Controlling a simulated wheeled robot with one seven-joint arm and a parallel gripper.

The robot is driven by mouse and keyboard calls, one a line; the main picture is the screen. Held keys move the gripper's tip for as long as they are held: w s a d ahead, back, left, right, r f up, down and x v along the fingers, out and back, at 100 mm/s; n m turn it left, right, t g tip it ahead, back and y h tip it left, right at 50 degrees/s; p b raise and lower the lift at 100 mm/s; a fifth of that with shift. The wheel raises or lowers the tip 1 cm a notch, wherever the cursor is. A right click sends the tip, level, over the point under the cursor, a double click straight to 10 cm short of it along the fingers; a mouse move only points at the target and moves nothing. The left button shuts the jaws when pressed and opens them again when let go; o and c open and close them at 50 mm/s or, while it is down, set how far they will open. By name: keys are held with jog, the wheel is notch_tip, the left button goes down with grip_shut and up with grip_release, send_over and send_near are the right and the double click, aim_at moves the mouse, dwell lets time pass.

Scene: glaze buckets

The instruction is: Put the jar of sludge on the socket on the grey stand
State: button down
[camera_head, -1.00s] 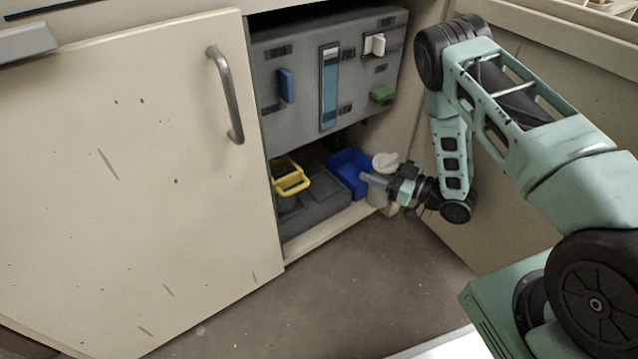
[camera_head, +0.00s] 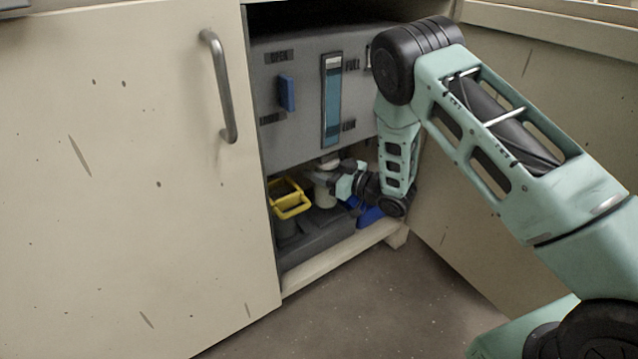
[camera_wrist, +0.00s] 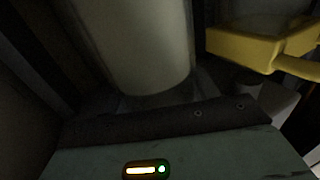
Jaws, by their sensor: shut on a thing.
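The pale grey jar (camera_head: 324,194) with a whitish top is held upright between the fingers of my gripper (camera_head: 324,177), inside the open cabinet. In the wrist view the jar (camera_wrist: 140,45) fills the upper middle, close to the palm. The dark grey stand (camera_head: 325,226) lies low on the cabinet floor. The jar is over its right part; I cannot tell whether its base touches the stand. The socket cannot be made out; the jar and my gripper cover that area.
A bucket with a yellow rim (camera_head: 291,207) stands left of the jar; its yellow part also shows in the wrist view (camera_wrist: 243,48). A blue bin (camera_head: 368,214) is at the right, partly behind my arm. A grey panel with a gauge (camera_head: 332,100) hangs above, leaving little headroom.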

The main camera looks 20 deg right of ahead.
jog(key=f+b, duration=0.3)
jog(key=shift+w+a+f, duration=0.25)
jog(key=shift+f, duration=0.05)
jog(key=shift+r, duration=0.15)
jog(key=shift+c, duration=2.2)
grip_release()
jog(key=shift+f, duration=0.2)
jog(key=shift+r, duration=0.15)
jog(key=p+v, duration=0.6)
jog(key=v, duration=0.6)
jog(key=shift+p, duration=0.35)
